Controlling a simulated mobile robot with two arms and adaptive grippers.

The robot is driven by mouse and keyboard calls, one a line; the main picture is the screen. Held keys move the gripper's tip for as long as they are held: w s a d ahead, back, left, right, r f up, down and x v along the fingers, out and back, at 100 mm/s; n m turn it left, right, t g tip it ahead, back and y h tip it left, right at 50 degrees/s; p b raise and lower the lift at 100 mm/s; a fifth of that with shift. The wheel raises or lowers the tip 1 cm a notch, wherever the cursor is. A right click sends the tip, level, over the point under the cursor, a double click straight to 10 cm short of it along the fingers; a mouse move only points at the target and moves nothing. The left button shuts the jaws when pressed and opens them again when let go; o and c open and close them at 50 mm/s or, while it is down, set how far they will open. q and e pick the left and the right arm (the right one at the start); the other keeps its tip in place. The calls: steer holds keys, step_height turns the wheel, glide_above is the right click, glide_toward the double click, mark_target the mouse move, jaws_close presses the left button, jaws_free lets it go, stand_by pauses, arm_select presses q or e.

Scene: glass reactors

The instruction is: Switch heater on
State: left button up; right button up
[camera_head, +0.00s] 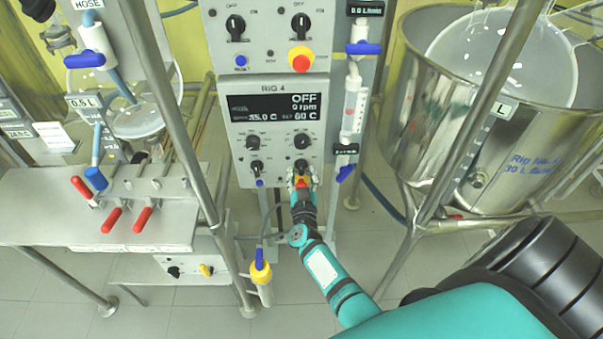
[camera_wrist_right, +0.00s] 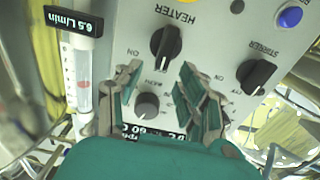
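The heater knob (camera_wrist_right: 166,42) is a black rotary switch on the grey control panel, below the "HEATER" label, which appears upside down in the right wrist view. I cannot tell its setting for sure. In the head view the heater knob (camera_head: 301,165) is at the panel's lower right, partly covered by my right gripper (camera_head: 302,179). In the wrist view my right gripper (camera_wrist_right: 160,72) is open with nothing between its fingers. Its fingertips point at the heater knob, with the knob just beyond and between them. My left gripper is not in view.
The Rig 4 display (camera_head: 275,107) reads OFF, 0 rpm. A flow tube (camera_head: 352,110) and metal posts flank the panel. A steel vessel (camera_head: 450,100) stands at right.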

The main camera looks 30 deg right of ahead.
mark_target(301, 167)
steer(key=shift+b+x, duration=0.35)
steer(key=shift+x, duration=0.85)
jaws_close()
